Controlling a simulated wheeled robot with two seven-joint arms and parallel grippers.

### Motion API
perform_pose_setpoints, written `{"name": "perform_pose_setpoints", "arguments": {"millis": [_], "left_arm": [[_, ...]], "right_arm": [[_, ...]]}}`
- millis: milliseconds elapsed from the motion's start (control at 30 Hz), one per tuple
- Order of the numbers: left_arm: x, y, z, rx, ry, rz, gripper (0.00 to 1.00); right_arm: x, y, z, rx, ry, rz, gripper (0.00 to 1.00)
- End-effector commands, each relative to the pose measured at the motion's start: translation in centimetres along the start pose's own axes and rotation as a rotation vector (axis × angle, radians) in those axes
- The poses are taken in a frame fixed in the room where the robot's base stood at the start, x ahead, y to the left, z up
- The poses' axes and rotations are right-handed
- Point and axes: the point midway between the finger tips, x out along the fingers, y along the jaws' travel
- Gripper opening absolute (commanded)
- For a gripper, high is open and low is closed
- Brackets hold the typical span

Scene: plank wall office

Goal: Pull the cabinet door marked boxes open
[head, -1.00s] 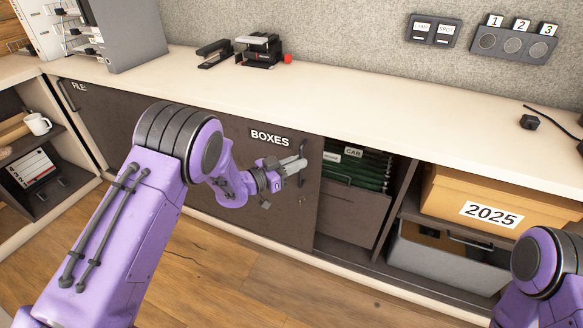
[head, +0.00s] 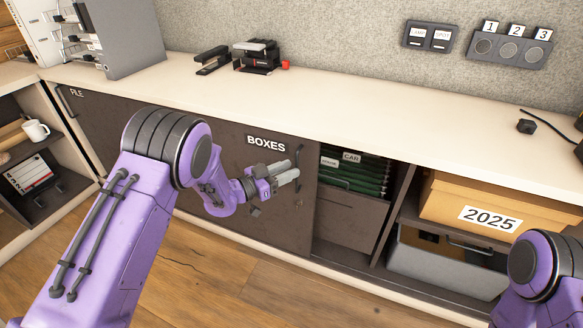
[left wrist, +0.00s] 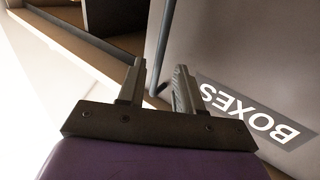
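The dark cabinet door marked BOXES (head: 262,205) lies along the cabinet front, left of an open compartment. Its white label shows in the head view and again, upside down, in the left wrist view (left wrist: 250,110). The thin dark upright handle (head: 299,155) is near the door's right edge. My left gripper (head: 292,174) is in front of the door by the handle, partly covering it. In the left wrist view the fingers (left wrist: 157,82) are apart with nothing gripped; the handle (left wrist: 163,45) appears in the gap, seemingly beyond the tips. My right gripper is out of view.
A door marked FILE (head: 95,115) is on the left. Right of the BOXES door are green hanging files (head: 355,170), a 2025 box (head: 455,198) and a grey bin (head: 440,268). The countertop (head: 330,105) holds a stapler (head: 213,58) and a hole punch (head: 260,57).

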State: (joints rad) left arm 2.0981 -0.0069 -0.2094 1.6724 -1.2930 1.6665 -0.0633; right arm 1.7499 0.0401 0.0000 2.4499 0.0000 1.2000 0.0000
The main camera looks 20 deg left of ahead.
Motion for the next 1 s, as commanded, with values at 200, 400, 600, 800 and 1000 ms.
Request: {"name": "perform_pose_setpoints", "arguments": {"millis": [200, 400, 600, 800, 1000], "left_arm": [[-5.3, -0.1, -0.2, -0.003, 0.002, -0.005, 0.35], [-8.1, -0.1, -0.1, -0.001, 0.003, -0.001, 0.35], [-8.5, 0.0, -0.1, 0.0, 0.004, -0.001, 0.35], [-8.4, 0.0, -0.1, 0.0, 0.003, -0.001, 0.35], [-8.6, -0.8, 0.6, -0.017, -0.03, -0.05, 0.35]], "right_arm": [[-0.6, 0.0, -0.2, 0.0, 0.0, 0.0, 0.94], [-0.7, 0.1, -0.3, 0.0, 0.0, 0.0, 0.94], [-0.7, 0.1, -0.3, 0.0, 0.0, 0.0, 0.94], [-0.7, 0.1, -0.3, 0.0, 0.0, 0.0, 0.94], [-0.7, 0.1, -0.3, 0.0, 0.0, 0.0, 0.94]]}}
